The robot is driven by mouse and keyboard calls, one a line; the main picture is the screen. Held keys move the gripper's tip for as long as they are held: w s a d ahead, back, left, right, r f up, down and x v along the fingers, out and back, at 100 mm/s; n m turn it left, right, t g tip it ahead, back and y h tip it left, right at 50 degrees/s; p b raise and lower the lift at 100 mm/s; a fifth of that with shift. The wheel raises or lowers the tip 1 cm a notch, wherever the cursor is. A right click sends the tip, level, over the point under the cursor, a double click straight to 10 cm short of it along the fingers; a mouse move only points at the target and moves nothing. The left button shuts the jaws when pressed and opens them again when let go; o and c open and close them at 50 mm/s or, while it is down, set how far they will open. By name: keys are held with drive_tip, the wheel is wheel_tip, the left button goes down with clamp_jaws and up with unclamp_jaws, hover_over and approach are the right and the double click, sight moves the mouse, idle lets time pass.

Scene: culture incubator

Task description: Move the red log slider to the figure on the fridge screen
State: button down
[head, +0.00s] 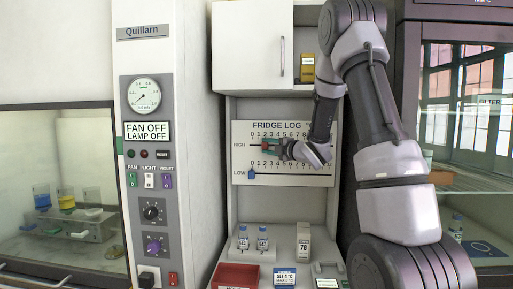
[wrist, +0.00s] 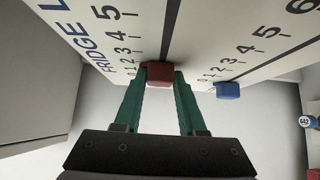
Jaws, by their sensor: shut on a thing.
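The red log slider (wrist: 160,75) is a small block on the dark upper slot of the white FRIDGE LOG board (head: 242,133), the row marked HIGH. It sits near the low end of its scale, around 1 or 2; the exact mark is hard to tell. My gripper (wrist: 160,80) is shut on the slider, with one green finger at each side. In the head view my gripper (head: 279,148) reaches the board from the right and partly hides the slots. A sliver of lit display (head: 483,2) shows on the dark cabinet at top right; its figure is cut off.
The blue slider (wrist: 228,90) sits at the low end of the LOW row, close to my right finger. Below the board are a vial rack (head: 250,254), a red tray (head: 236,276) and a SET 4 °C card (head: 285,277). A white cupboard (head: 247,45) hangs above.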

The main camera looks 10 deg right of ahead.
drive_tip(key=s+d, duration=0.3)
drive_tip(key=d, duration=0.6)
drive_tip(key=shift+s+d, duration=0.15)
drive_tip(key=shift+d, duration=0.25)
drive_tip(key=shift+f, duration=0.1)
drive_tip(key=shift+c, duration=2.4)
unclamp_jaws()
